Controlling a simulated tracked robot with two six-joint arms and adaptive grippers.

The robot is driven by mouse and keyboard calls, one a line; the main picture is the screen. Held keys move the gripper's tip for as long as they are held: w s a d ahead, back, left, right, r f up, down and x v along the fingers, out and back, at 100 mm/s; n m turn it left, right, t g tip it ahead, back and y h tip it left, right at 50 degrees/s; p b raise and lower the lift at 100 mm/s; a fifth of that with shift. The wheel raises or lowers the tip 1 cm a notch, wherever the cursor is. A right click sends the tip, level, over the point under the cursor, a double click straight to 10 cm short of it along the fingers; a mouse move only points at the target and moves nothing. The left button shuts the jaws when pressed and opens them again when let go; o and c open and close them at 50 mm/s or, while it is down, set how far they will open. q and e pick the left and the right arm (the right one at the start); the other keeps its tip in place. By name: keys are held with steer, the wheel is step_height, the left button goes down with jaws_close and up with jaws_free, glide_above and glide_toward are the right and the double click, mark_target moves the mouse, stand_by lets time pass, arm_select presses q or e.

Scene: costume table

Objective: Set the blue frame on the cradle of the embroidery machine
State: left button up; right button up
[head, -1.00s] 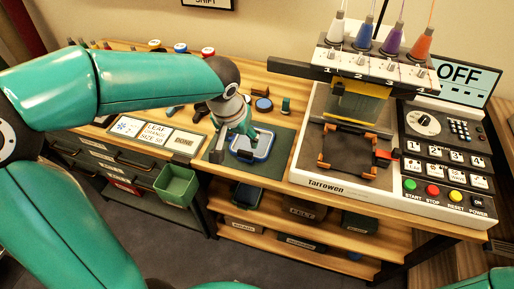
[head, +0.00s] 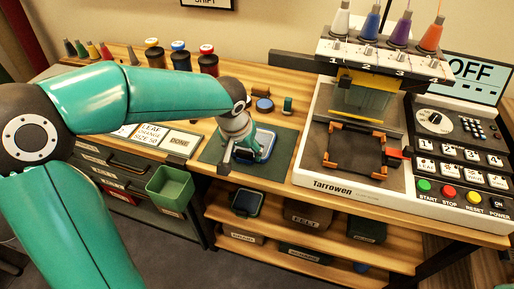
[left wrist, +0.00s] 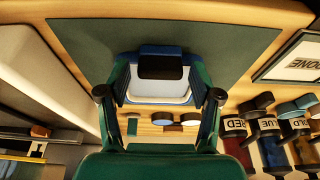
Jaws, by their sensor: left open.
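The blue frame (head: 267,142) with a pale inside lies on the dark green mat (head: 284,160). My left gripper (head: 232,158) is at the frame's left side in the head view and hides part of it. The cradle (head: 331,160), black with orange corners, is empty on the embroidery machine (head: 308,163). My right gripper is out of view.
The machine's control panel (head: 455,160) is right of the cradle. Thread spools (head: 181,60) stand behind my left arm. A white label board (head: 180,142) lies left of the mat. A green bin (head: 170,187) hangs at the table front, with shelves below.

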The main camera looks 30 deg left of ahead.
arm_select(q)
steer(key=c, duration=0.7)
steer(key=shift+c, duration=1.1)
steer(key=shift+s+r+p, duration=0.1)
steer(key=shift+r+p, duration=1.75)
steer(key=shift+r, duration=0.7)
